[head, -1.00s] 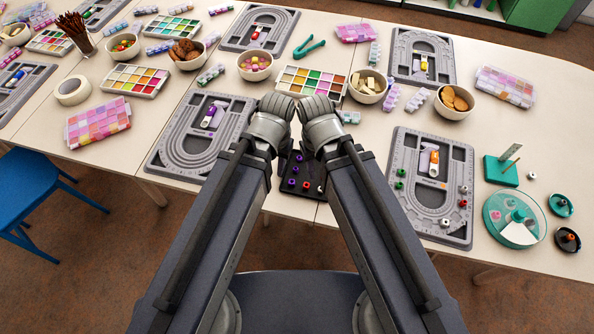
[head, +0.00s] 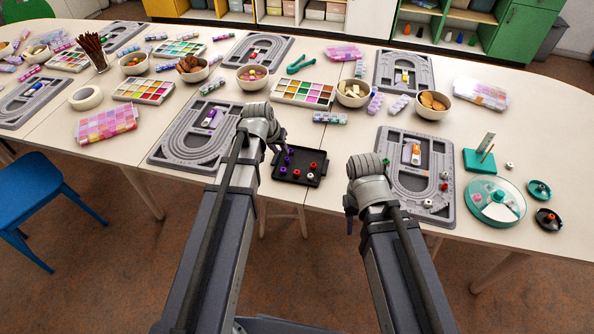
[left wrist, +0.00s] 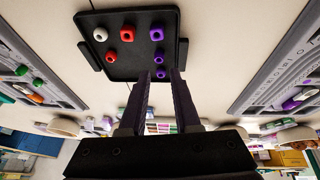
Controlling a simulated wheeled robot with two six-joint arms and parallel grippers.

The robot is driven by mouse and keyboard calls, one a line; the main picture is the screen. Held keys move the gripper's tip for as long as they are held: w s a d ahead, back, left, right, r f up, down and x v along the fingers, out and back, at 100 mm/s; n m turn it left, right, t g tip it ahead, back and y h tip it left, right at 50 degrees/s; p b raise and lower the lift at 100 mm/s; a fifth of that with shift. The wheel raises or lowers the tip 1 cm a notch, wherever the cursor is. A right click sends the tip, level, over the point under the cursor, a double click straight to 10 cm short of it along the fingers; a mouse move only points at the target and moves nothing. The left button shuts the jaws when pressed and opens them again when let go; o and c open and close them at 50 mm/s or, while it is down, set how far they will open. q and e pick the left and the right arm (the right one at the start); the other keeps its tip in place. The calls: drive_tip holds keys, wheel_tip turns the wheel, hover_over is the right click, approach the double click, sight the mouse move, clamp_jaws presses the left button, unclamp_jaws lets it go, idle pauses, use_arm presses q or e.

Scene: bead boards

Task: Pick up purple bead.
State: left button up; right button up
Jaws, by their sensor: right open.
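Purple beads (head: 283,171) lie along the left side of a small black tray (head: 318,182) on the table's front edge. In the left wrist view, purple beads (left wrist: 156,34) form a column in the tray, beside red beads (left wrist: 127,34) and a white bead (left wrist: 100,34). My left gripper (head: 279,145) hangs at the tray's back left corner. In the left wrist view its two fingers (left wrist: 161,78) are apart, with the nearest purple beads showing between or just beyond the tips. Nothing is clearly held. My right gripper (head: 350,212) is open, pointing down in front of the right board.
Grey bead boards stand left (head: 205,163) and right (head: 440,208) of the tray. A paint-like colour box (head: 304,94) and bowls (head: 354,94) lie behind. A teal round dish (head: 497,203) is at the right. Bare table shows right of the tray.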

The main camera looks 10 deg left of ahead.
sight(286, 162)
use_arm(q)
drive_tip(key=shift+b+x, duration=3.7)
drive_tip(key=shift+x, duration=0.35)
drive_tip(key=shift+d+r, duration=0.1)
drive_tip(key=shift+c, duration=0.4)
clamp_jaws()
